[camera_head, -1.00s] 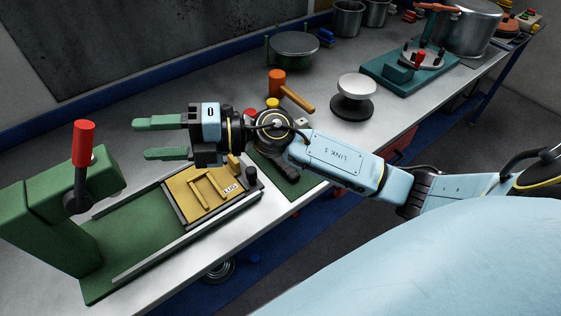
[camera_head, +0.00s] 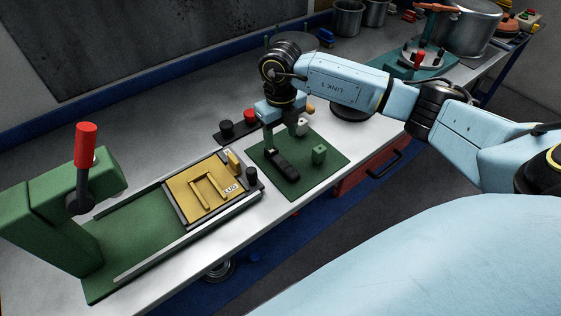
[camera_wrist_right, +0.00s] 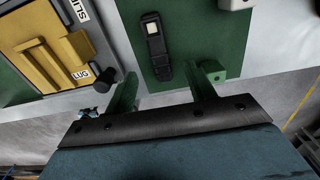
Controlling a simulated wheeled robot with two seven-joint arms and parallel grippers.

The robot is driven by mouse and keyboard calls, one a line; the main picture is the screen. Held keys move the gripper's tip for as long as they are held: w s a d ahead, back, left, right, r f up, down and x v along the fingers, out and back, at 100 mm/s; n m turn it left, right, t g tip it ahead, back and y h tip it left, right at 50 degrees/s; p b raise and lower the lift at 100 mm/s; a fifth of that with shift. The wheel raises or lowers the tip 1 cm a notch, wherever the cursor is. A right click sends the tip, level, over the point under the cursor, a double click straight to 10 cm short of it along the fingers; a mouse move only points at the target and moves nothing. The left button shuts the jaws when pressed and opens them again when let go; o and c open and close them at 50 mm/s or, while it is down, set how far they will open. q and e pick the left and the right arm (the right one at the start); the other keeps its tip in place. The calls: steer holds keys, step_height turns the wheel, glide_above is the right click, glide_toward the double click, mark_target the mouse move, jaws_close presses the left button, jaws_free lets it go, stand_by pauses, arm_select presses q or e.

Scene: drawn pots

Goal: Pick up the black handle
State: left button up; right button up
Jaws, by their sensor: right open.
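A black handle (camera_head: 283,163) lies flat on a dark green mat (camera_head: 323,172) near the table's front edge. In the right wrist view the black handle (camera_wrist_right: 155,52) has a pale square near one end and lies just beyond the fingertips, roughly between their lines. My right gripper (camera_head: 282,134) points down over the mat's back part, open and empty. Its two green fingers also show spread apart in the right wrist view (camera_wrist_right: 166,82). Contact with the mat cannot be told. My left gripper is not in view.
A small green block (camera_head: 319,154) stands on the mat, right of the handle. A yellow plate (camera_head: 187,196) in a green fixture with a red-knobbed lever (camera_head: 85,146) is at left. Black and red buttons (camera_head: 227,128) sit behind. A red drawer (camera_head: 350,180) is below the front edge.

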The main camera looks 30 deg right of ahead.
mark_target(281, 161)
step_height(281, 161, down, 3)
steer(key=shift+f, duration=0.15)
steer(key=shift+s+a+f+p, duration=0.15)
steer(key=shift+f+p, duration=0.1)
steer(key=shift+f, duration=1.1)
steer(key=shift+s+d+f+p, duration=0.15)
steer(key=shift+f+p, duration=0.1)
steer(key=shift+f, duration=1.1)
steer(key=shift+a, duration=0.1)
steer(key=c, duration=1.1)
